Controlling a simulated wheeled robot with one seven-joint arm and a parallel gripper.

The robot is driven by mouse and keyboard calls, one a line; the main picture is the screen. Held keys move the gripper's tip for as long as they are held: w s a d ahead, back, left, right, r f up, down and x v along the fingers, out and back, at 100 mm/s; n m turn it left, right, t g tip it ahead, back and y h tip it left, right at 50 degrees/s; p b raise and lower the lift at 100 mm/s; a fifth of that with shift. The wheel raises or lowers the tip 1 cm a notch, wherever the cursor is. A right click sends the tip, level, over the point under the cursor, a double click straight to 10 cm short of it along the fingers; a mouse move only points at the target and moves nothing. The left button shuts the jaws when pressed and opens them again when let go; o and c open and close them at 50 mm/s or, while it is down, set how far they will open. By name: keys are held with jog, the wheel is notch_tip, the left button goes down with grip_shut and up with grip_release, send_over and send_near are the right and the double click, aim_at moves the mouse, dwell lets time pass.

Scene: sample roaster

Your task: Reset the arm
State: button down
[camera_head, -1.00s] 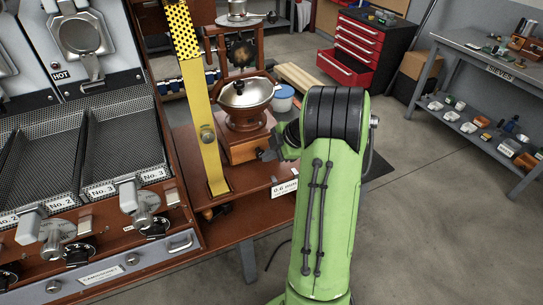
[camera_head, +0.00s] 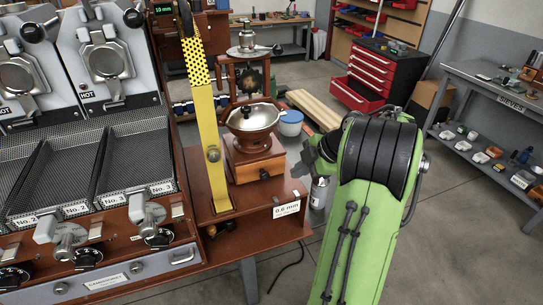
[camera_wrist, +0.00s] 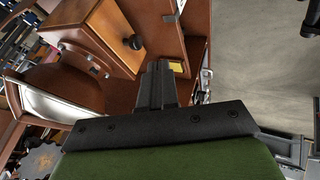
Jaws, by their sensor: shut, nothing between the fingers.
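My green arm (camera_head: 365,215) rises at the right of the head view, to the right of the wooden bench. In that view the arm's dark upper joint hides most of the hand, and the fingertips cannot be made out. In the wrist view my gripper (camera_wrist: 160,72) shows its dark fingers together with nothing between them. Beyond them is the wooden grinder box with its round knob (camera_wrist: 133,42). The fingers appear apart from it.
The coffee grinder (camera_head: 252,145) stands on the bench beside a yellow upright post (camera_head: 207,130). The roaster (camera_head: 95,150) with its trays is at left. A red tool chest (camera_head: 370,75) and the sieves bench (camera_head: 490,90) stand behind at right. Grey floor (camera_head: 460,240) lies open at right.

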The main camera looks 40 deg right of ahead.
jog(key=s+a+r+m+p, duration=0.1)
jog(key=a+r+m, duration=0.1)
jog(key=a+r, duration=0.3)
jog(key=s+a+r+m+g+h+p, duration=0.1)
jog(key=a+r+m, duration=0.1)
jog(key=a, duration=0.6)
jog(key=s+a+r+m+p, duration=0.1)
jog(key=a+r+m, duration=0.1)
jog(key=a+r, duration=0.3)
jog(key=s+a+m+h+p, duration=0.1)
jog(key=s+a+m, duration=0.3)
jog(key=s, duration=0.3)
jog(key=s+a+f+m+h+p, duration=0.1)
jog(key=s+a+m+p, duration=0.1)
jog(key=s, duration=0.5)
jog(key=shift+s+a+m, duration=0.35)
jog(key=shift+a+m, duration=0.5)
jog(key=shift+m, duration=0.15)
